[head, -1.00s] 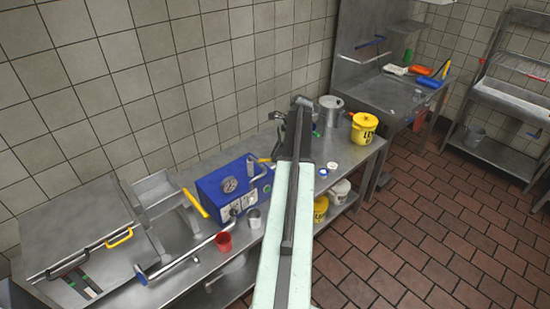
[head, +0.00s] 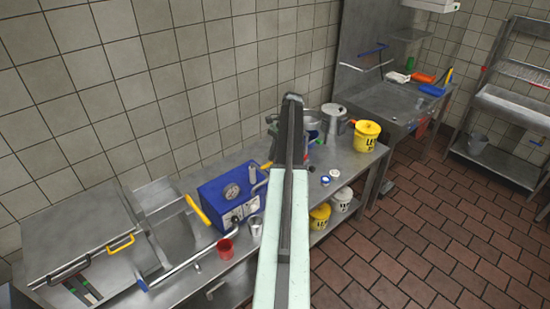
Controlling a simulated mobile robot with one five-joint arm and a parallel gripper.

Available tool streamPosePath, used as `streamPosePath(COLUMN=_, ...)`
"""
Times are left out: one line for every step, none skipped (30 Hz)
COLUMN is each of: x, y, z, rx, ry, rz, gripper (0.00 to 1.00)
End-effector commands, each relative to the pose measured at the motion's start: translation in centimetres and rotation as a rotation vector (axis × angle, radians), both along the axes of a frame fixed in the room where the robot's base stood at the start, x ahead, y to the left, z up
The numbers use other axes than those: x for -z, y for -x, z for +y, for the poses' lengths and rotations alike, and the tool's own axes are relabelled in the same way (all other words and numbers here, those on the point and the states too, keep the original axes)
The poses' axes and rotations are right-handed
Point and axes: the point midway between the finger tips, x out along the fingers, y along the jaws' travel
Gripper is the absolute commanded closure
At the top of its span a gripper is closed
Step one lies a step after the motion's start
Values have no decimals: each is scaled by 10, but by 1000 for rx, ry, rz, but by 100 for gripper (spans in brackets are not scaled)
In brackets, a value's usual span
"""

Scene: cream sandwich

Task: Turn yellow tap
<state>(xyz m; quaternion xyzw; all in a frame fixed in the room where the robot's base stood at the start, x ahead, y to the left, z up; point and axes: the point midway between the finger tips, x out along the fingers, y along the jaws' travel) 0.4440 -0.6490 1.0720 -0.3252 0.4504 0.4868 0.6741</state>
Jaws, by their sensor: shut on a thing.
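My arm reaches up and away over the metal counter (head: 180,292). Its forearm hides its far end, so I cannot make out my gripper's fingers or what is between them. I cannot surely pick out the yellow tap. A small yellow part (head: 265,166) shows beside the right side of the blue machine (head: 226,196), just left of my arm. A longer yellow handle (head: 197,212) slants at the machine's left side. Small dark, red and blue bits show around the far part of my arm, too small to identify.
A red cup (head: 225,248) and a metal cup (head: 255,228) stand in front of the blue machine. A yellow bucket (head: 367,136) and a metal pot (head: 334,120) stand at the counter's far end. The tiled floor (head: 400,250) at right is clear.

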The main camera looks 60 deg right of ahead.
Motion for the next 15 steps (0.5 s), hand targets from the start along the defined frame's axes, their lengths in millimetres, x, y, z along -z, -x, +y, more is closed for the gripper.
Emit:
streamPosePath(x=0, y=0, z=-1, rx=-5, ry=1, rz=0, gripper=100)
streamPosePath(x=0, y=-1, z=-1, rx=-9, ry=1, rz=0, gripper=100)
streamPosePath(x=0, y=-1, z=-1, rx=-11, ry=1, rz=0, gripper=100)
streamPosePath(x=0, y=-1, z=-1, rx=-13, ry=1, rz=-1, gripper=100)
streamPosePath(x=0, y=-1, z=-1, rx=-14, ry=1, rz=0, gripper=100)
streamPosePath(x=0, y=-1, z=-1, rx=-15, ry=1, rz=0, gripper=100)
streamPosePath(x=0, y=-1, z=0, rx=-15, ry=1, rz=0, gripper=100)
streamPosePath(x=0, y=-1, z=0, rx=-15, ry=1, rz=0, gripper=100)
streamPosePath(x=0, y=-1, z=0, rx=-15, ry=1, rz=0, gripper=100)
streamPosePath(x=0, y=-1, z=0, rx=-15, ry=1, rz=0, gripper=100)
streamPosePath(x=0, y=-1, z=0, rx=-14, ry=1, rz=-1, gripper=100)
streamPosePath(x=0, y=-1, z=0, rx=-14, ry=1, rz=-1, gripper=100)
streamPosePath(x=0, y=-1, z=0, rx=-14, ry=1, rz=-1, gripper=100)
streamPosePath(x=0, y=-1, z=0, rx=-14, ry=1, rz=-1, gripper=100)
streamPosePath(x=0, y=-1, z=0, rx=-14, ry=1, rz=-1, gripper=75)
